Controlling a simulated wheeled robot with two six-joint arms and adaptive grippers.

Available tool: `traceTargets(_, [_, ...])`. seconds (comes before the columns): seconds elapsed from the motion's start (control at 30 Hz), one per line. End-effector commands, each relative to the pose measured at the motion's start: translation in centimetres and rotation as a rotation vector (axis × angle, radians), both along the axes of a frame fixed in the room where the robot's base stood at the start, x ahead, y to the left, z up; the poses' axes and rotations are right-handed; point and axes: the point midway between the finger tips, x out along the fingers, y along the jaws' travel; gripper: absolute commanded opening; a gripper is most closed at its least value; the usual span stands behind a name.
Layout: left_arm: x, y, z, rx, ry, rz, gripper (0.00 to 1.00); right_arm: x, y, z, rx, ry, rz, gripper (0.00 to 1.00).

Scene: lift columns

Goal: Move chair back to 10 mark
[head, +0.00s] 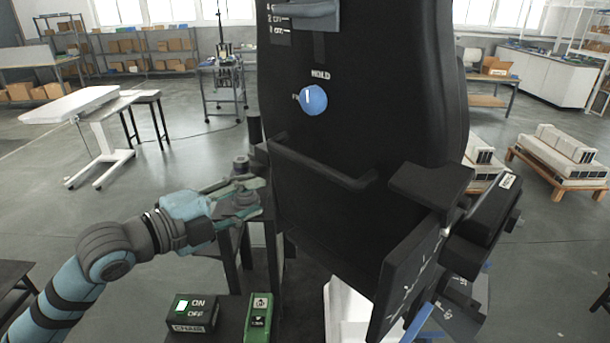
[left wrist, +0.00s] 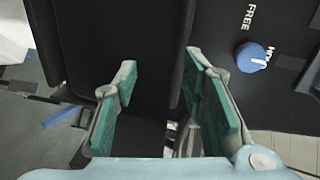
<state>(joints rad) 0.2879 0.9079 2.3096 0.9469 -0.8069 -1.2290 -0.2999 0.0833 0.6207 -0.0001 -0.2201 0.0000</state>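The black chair back (head: 400,100) stands upright and fills the middle of the head view. A blue round knob (head: 314,99) on it has the word HOLD above it; the left wrist view shows the knob (left wrist: 250,57) between FREE and HOLD, nearer HOLD. A black handle bar (head: 322,168) crosses the chair back below the knob. Small white scale marks (head: 279,28) show at the top, beside a grey piece (head: 312,14); a 10 mark is not legible. My left gripper (left wrist: 160,80) is open, close to the chair's left side, with black surfaces beyond its fingers. My right gripper is not visible.
An ON/OFF box marked CHAIR (head: 193,313) and a green device (head: 259,318) sit below my left arm. A tilted black panel (head: 408,275) juts out at lower right. A white table (head: 75,107) stands left; pallets (head: 560,160) stand right.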

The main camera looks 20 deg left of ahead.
Motion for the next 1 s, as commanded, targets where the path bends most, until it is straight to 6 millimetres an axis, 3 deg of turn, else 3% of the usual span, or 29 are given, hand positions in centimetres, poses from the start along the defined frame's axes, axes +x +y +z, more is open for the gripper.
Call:
traceTargets(0.03, [-0.1, 0.0, 1.8, 0.034, -0.053, -0.020, 0.38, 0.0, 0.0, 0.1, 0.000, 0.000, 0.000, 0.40])
traceTargets(0.13, [0.1, -0.3, 3.2, 0.058, -0.099, -0.038, 0.38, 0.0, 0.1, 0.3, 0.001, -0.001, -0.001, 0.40])
traceTargets(0.33, [2.5, -2.0, 3.3, 0.048, -0.096, -0.043, 0.38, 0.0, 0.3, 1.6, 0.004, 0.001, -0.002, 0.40])
traceTargets(0.6, [9.2, -5.8, 2.4, 0.050, -0.090, -0.039, 0.38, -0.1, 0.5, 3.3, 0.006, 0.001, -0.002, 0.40])
traceTargets(0.7, [10.8, -6.7, 2.2, 0.054, -0.089, -0.038, 0.38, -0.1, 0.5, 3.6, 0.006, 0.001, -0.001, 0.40])
traceTargets(1.0, [12.2, -7.5, 1.7, 0.059, -0.091, -0.038, 0.38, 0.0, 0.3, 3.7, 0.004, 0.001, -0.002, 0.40])
